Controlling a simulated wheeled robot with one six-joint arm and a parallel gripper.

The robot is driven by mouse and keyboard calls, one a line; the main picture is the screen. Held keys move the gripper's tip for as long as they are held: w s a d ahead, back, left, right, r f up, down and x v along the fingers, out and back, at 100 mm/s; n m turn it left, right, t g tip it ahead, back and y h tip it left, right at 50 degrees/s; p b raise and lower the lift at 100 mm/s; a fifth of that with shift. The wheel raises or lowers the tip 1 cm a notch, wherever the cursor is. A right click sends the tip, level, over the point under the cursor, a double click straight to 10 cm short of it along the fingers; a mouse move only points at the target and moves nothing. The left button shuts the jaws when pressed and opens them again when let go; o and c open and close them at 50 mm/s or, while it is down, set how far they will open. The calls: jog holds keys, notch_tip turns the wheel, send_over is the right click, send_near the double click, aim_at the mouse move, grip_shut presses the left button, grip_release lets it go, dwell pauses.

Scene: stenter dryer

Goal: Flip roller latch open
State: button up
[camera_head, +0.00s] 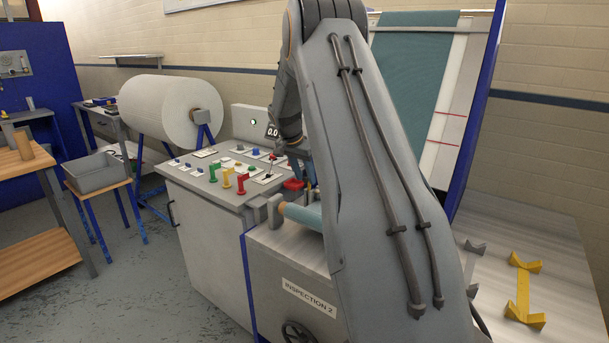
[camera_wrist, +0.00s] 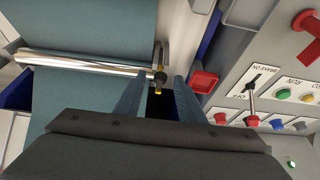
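The roller latch appears to be the dark lever with a yellow tip (camera_wrist: 158,80) at the end of the shiny steel roller (camera_wrist: 85,63), with teal fabric (camera_wrist: 95,30) running over it. My gripper (camera_wrist: 159,90) is open, its two blue-grey fingers apart. The lever's tip shows in line with the gap between them; I cannot tell whether they touch it. In the head view my gripper (camera_head: 310,174) is mostly hidden behind my arm, above the inspection table, near a red block (camera_head: 293,184). The latch is not clear there.
The control panel (camera_head: 205,180) with coloured knobs, buttons and levers is close by. A teal roll (camera_head: 304,215) lies in front. A yellow bracket (camera_head: 522,290) lies on the table at right.

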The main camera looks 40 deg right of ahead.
grip_shut()
jog(key=h+b, duration=0.1)
jog(key=b, duration=0.3)
jog(key=a+f+h+b, duration=0.1)
jog(key=b, duration=0.2)
jog(key=shift+s+a+t+b, duration=0.2)
jog(key=shift+t+b, duration=0.2)
jog(key=h+b, duration=0.1)
jog(key=b, duration=0.3)
jog(key=a+b, duration=0.1)
jog(key=b, duration=0.3)
jog(key=shift+s+f+t+h, duration=0.2)
jog(key=shift+f+t+h, duration=0.1)
jog(key=shift+f+h, duration=0.1)
jog(key=shift+r, duration=0.1)
grip_release()
jog(key=shift+a+r, duration=0.1)
jog(key=b+v, duration=0.1)
jog(key=v, duration=0.6)
jog(key=shift+s+a+r, duration=0.15)
jog(key=shift+a+r, duration=0.05)
